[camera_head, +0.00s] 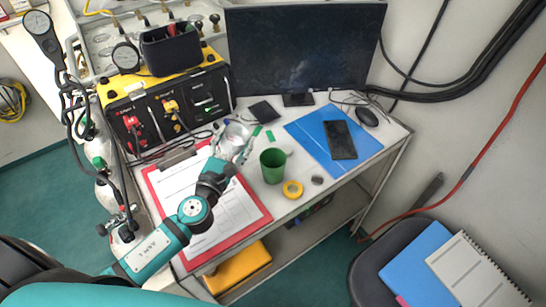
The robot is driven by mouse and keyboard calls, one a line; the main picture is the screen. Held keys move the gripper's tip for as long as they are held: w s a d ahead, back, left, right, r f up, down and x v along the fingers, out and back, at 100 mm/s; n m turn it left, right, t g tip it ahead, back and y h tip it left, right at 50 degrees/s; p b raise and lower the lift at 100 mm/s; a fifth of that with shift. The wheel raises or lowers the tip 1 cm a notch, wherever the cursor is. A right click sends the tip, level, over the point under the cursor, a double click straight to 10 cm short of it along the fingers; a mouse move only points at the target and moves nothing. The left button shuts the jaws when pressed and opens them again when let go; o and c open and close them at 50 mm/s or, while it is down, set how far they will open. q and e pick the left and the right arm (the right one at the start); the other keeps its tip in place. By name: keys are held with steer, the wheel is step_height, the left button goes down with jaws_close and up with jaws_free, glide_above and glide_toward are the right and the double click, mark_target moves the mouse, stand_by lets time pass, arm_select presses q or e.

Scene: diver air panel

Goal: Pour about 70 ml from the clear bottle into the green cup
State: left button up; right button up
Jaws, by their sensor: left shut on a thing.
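The green cup (272,167) stands upright on the white table, in the middle of the view. My left gripper (240,147) is to the left of the cup and slightly farther back. It is shut on the clear bottle (236,133), which is see-through and partly hidden by the fingers. I cannot tell whether the bottle is tilted or how much it holds. The bottle and the cup look apart. My right gripper is not in view.
A red-edged clipboard (251,221) lies under my left arm. A yellow tape roll (293,190) and a small dark disc (317,180) lie near the cup. A blue folder (306,133) with a phone (341,140) is to the right. A monitor (300,50) and an air panel (160,105) stand behind.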

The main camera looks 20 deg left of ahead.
mark_target(226, 153)
arm_select(q)
steer(key=m, duration=0.2)
steer(key=shift+d+f+m+b, duration=0.25)
steer(key=shift+f+m+b, duration=0.05)
steer(key=shift+m, duration=0.1)
steer(key=m+b, duration=0.1)
steer(key=a+f+m+b, duration=0.1)
steer(key=m, duration=0.1)
steer(key=shift+a+f, duration=0.1)
steer(key=shift+f, duration=0.15)
steer(key=shift+a+f+m+h+b, duration=0.2)
steer(key=shift+f+m+b, duration=0.15)
steer(key=shift+m, duration=0.2)
steer(key=shift+a+f+m+h+b, duration=0.2)
steer(key=shift+m+b, duration=0.1)
steer(key=shift+m, duration=0.25)
steer(key=shift+a+f+m+b, duration=0.15)
steer(key=shift+f+m+b, duration=0.15)
steer(key=shift+m, duration=0.7)
steer(key=shift+r+m+p, duration=0.3)
steer(key=shift+r+p, duration=0.55)
steer(key=shift+p, duration=0.2)
steer(key=shift+d+r+m+p, duration=0.25)
steer(key=shift+d+m+p, duration=0.2)
steer(key=shift+m+p, duration=0.25)
steer(key=shift+r+m+p, duration=0.2)
steer(key=shift+m+p, duration=0.1)
steer(key=shift+p, duration=0.25)
